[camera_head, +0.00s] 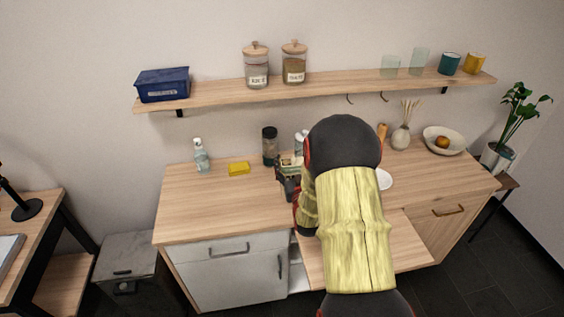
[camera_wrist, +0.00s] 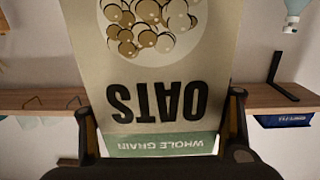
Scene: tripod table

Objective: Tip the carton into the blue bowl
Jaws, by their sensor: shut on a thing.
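The carton (camera_wrist: 158,82) is a pale oats box with a green band marked "whole grain". It fills the middle of the wrist view, its print upside down there, as are the shelf and its brackets, so the carton looks roughly upright. My gripper (camera_wrist: 162,135) is shut on it, one finger on each side. In the head view my gripper (camera_head: 288,186) is over the back of the counter, and only a small part of the carton (camera_head: 291,162) shows beside my arm. The blue bowl shows in neither view; my arm hides much of the counter's middle.
A yellow sponge (camera_head: 239,169), a soap bottle (camera_head: 201,156) and a dark-lidded jar (camera_head: 270,146) stand left of the carton. Right of my arm are a white plate (camera_head: 384,180), a vase (camera_head: 401,137) and a cream bowl (camera_head: 429,141) with fruit. A shelf (camera_head: 340,92) runs above.

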